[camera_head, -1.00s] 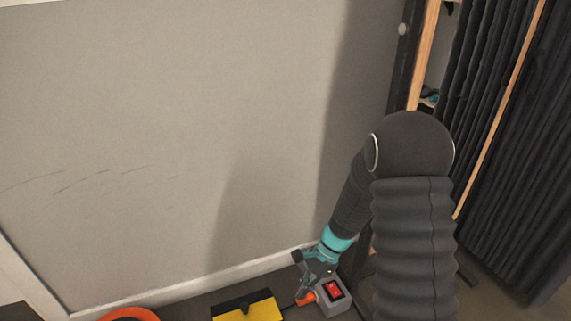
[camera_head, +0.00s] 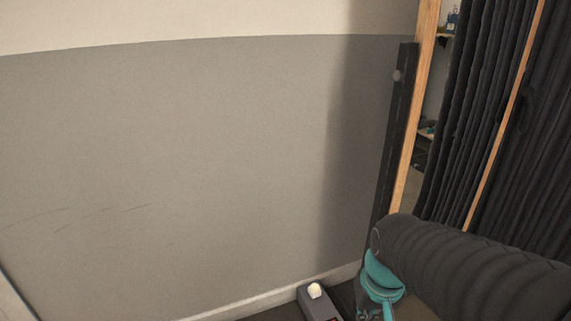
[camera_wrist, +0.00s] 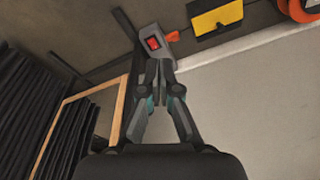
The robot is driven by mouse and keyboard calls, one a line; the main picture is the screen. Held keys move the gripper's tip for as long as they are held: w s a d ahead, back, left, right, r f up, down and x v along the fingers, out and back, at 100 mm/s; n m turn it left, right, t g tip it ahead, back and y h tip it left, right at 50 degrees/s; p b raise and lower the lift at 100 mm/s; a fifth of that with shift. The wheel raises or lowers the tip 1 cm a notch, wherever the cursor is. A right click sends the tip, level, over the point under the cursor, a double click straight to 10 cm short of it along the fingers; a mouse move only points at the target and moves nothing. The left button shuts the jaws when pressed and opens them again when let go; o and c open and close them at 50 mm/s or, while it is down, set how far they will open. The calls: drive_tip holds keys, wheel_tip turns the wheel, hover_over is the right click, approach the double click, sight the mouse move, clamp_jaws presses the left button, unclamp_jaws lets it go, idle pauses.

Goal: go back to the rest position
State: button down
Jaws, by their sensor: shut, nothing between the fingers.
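My gripper (camera_wrist: 160,68) is shut and empty in the wrist view, its fingertips together. In that view the tips overlap the near edge of a grey box with a red switch (camera_wrist: 153,42); I cannot tell how far apart they are. In the head view my gripper shows only in part at the bottom edge, with teal parts below my dark arm, and its fingertips cannot be made out. A dark grey box with a white knob (camera_head: 315,291) lies just left of it by the wall's foot.
A yellow and black piece (camera_wrist: 216,18) and an orange ring (camera_wrist: 299,8) lie near the wall's foot. A grey wall (camera_head: 180,170) fills the left. A wooden post (camera_head: 413,130) and dark curtains (camera_head: 475,110) stand at the right.

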drive_tip(key=s+r+t+p, duration=0.1)
drive_tip(key=s+r+t, duration=0.2)
drive_tip(key=r, duration=0.6)
drive_tip(key=shift+s+d+r+t, duration=0.3)
drive_tip(key=shift+s+d+t, duration=0.15)
drive_tip(key=shift+s, duration=0.25)
